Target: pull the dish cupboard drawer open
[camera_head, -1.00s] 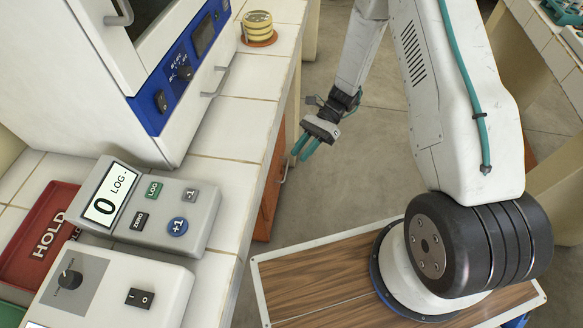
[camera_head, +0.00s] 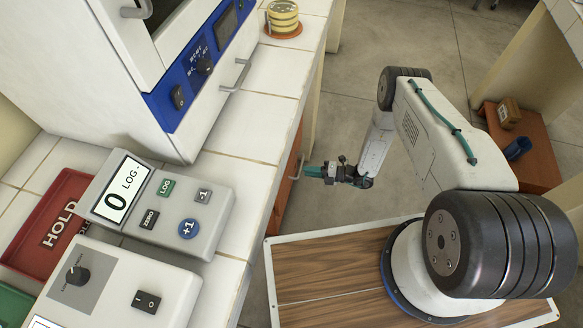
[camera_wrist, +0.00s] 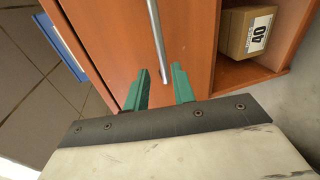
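The dish cupboard's orange-brown front (camera_head: 283,180) shows below the white tiled counter. In the wrist view the wooden front (camera_wrist: 112,40) fills the upper middle, with a straight metal bar handle (camera_wrist: 157,40) on it. The handle is also visible in the head view (camera_head: 298,168). My gripper (camera_head: 308,171) points left at the cupboard front, close to the handle. In the wrist view my gripper (camera_wrist: 161,86) has its two green fingers apart, and the handle's lower end appears between them. Whether the fingers reach around the bar or stop short of it, I cannot tell. The drawer front looks shut.
A cardboard box (camera_wrist: 246,32) marked 40 sits in an open compartment right of the front. The counter (camera_head: 265,130) carries the incubator (camera_head: 125,90), a counter device (camera_head: 160,215) and yellow-lidded stacked dishes (camera_head: 283,17). Grey floor lies open behind my arm.

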